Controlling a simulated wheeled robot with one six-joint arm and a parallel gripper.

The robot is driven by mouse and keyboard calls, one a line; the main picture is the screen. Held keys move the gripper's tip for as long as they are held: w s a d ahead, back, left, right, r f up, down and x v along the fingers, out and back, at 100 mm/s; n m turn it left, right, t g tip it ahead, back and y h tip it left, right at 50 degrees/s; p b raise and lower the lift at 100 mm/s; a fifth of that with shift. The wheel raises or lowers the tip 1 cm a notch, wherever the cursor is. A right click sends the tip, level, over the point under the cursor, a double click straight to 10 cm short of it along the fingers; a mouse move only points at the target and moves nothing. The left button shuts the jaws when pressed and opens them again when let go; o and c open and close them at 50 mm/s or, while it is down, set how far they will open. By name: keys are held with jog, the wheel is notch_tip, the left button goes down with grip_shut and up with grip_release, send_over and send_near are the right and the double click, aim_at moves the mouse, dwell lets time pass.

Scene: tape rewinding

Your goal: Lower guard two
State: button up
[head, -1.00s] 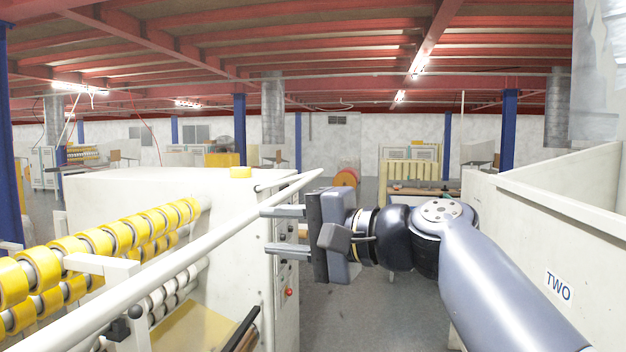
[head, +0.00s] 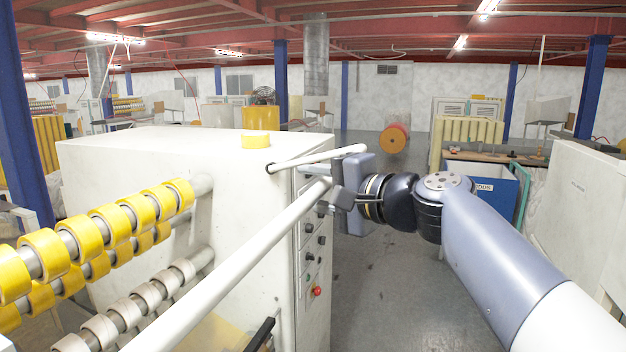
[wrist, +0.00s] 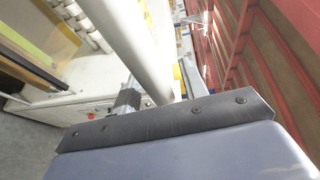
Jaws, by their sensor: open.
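The guard is a white tubular bar (head: 245,257) on the white rewinding machine (head: 190,180). It is raised and slants across the machine's front, from the bottom left up to the right corner. My gripper (head: 325,182) is open at the bar's upper right end. In the wrist view the bar (wrist: 128,38) runs between the two fingers of my gripper (wrist: 158,84). The fingertips are partly hidden by the bar, and I cannot tell whether they touch it.
Yellow tape rolls (head: 127,221) sit on shafts at the left, with pale cores (head: 125,313) below. Control knobs and a red button (head: 317,291) are on the machine's end panel. Grey floor (head: 385,290) is open to the right. A pale machine (head: 580,215) stands at far right.

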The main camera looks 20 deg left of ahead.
jog(key=shift+w+a, duration=0.15)
jog(key=shift+a, duration=0.1)
grip_shut()
dwell(0.3)
